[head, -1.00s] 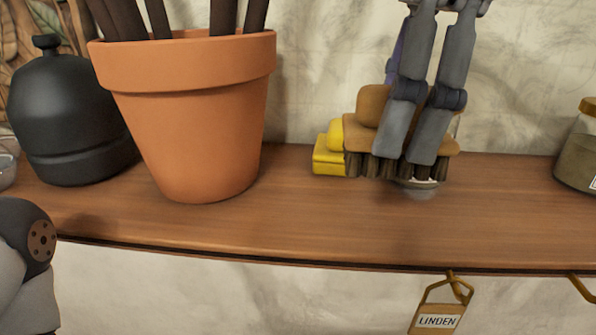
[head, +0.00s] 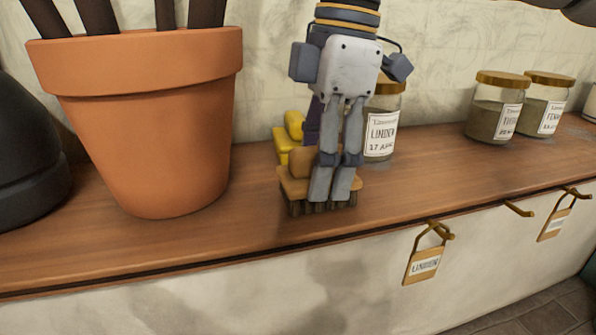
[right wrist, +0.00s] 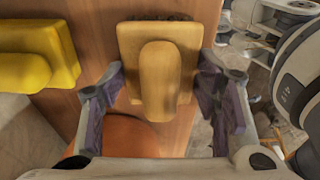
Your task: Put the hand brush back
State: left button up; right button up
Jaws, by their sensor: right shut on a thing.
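The hand brush (head: 293,186) has a tan wooden block, a rounded grip and dark bristles that point down. My right gripper (head: 335,182) comes from above and is shut on it. In the right wrist view the brush (right wrist: 158,62) sits between the two fingers (right wrist: 163,80) of this gripper. The brush is upright over the wooden shelf (head: 250,225), near its front edge. I cannot tell whether the bristles touch the wood. Part of the brush is hidden behind the fingers. My left gripper is not in view.
A yellow block-shaped object (head: 283,148) stands just behind the brush. A jar labelled Linden (head: 381,135) is behind right, and a terracotta pot (head: 150,130) is left. More jars (head: 497,105) stand farther right. A Linden tag (head: 424,265) hangs from a hook below the shelf edge.

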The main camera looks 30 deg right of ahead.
jog(key=shift+s+d+f, duration=0.1)
jog(key=shift+d+f, duration=0.05)
jog(key=shift+f, duration=0.05)
jog(key=shift+w+d, duration=0.2)
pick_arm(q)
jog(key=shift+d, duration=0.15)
pick_arm(e)
jog(key=o, duration=1.1)
jog(key=shift+r, duration=0.15)
jog(key=r, duration=0.3)
jog(key=d+r+p, duration=0.1)
jog(key=r, duration=0.7)
jog(key=shift+s+d, duration=0.25)
jog(key=shift+r, duration=0.4)
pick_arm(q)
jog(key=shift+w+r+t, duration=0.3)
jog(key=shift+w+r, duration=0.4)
pick_arm(e)
jog(key=shift+d, duration=0.1)
